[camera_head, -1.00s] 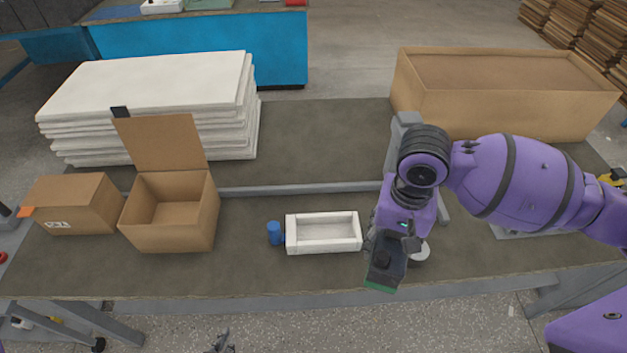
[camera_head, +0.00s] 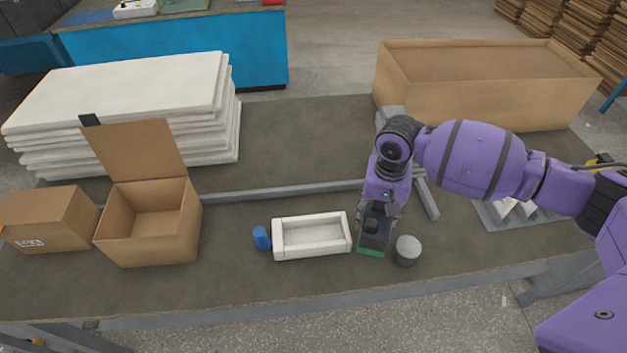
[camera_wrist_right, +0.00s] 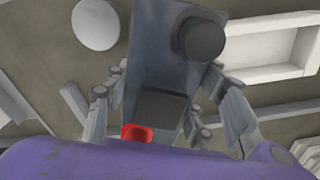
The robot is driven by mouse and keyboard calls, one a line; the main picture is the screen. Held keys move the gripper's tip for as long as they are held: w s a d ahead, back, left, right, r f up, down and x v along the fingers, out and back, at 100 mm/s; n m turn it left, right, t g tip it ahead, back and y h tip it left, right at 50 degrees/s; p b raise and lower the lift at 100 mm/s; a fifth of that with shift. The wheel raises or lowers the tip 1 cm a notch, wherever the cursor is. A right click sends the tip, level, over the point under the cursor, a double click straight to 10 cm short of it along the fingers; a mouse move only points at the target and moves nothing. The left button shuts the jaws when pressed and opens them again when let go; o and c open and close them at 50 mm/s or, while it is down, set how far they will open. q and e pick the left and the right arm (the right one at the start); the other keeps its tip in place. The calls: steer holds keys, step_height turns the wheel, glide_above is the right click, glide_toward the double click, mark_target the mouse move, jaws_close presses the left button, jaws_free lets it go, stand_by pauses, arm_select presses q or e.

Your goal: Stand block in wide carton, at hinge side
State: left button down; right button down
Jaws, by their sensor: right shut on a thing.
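A dark grey block (camera_head: 373,238) with a green lower edge is in my right gripper (camera_head: 380,208), held just right of the white tray. In the wrist view the block (camera_wrist_right: 165,45) shows a black round knob and a red cap, with the gripper's fingers (camera_wrist_right: 160,105) on either side of it. An open brown carton (camera_head: 150,225) stands at the left of the bench, empty inside, its lid (camera_head: 137,150) raised at the back. A longer open carton (camera_head: 490,100) stands at the back right. Which carton is the wide one I cannot tell. My left gripper is out of view.
A white tray (camera_head: 312,250) lies mid-bench, with a blue cylinder (camera_head: 261,238) at its left. A grey round can (camera_head: 407,250) stands right of the block. A closed carton (camera_head: 45,220) is beside the open one. White sheets (camera_head: 120,90) are stacked behind; a grey rail (camera_head: 280,190) crosses the bench.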

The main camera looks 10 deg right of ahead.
steer(key=shift+w+d+f, duration=0.1)
steer(key=shift+w+f, duration=0.25)
steer(key=shift+w, duration=0.1)
steer(key=shift+f, duration=1.45)
steer(key=shift+f, duration=0.15)
steer(key=c, duration=1.1)
jaws_free()
steer(key=shift+s+f, duration=0.1)
steer(key=shift+s, duration=0.05)
step_height(320, 180, up, 12)
steer(key=shift+r+p, duration=0.1)
steer(key=shift+p, duration=0.2)
